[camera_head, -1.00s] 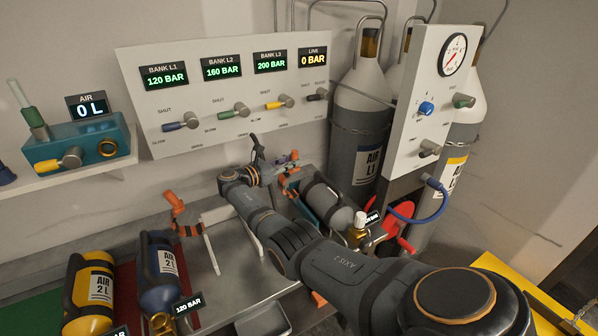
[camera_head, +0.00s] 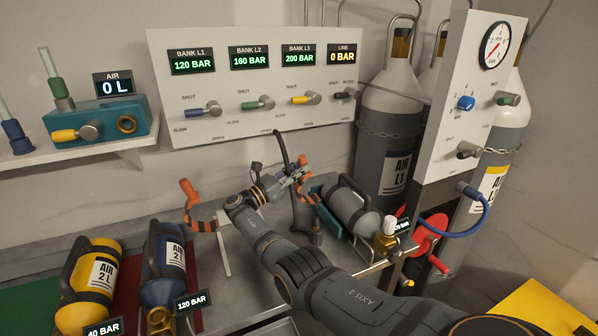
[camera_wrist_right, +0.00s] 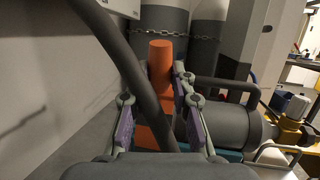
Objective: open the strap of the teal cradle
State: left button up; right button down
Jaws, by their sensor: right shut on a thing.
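The teal cradle (camera_head: 326,222) stands on the bench and holds a grey cylinder (camera_head: 352,210) lying on its side. The cylinder also shows in the right wrist view (camera_wrist_right: 232,124). The cradle's orange strap (camera_head: 304,190) stands up at the left end of the cradle. In the right wrist view its orange tab (camera_wrist_right: 161,65) rises between the fingers of my right gripper (camera_wrist_right: 160,105), which is shut on it. A dark arched bar crosses in front of it there and hides part. In the head view my right gripper (camera_head: 294,177) is small beside the strap. My left gripper is not in view.
Another orange strap (camera_head: 187,198) stands raised on the left of the bench. Yellow (camera_head: 92,275) and blue (camera_head: 163,265) cylinders lie at front left. The valve panel (camera_head: 250,85) is behind; a red wheel (camera_head: 430,238) is at right.

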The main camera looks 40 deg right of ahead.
jog(key=c, duration=1.1)
grip_release()
jog(key=shift+f, duration=0.1)
jog(key=shift+c, duration=0.2)
notch_tip(320, 180, up, 10)
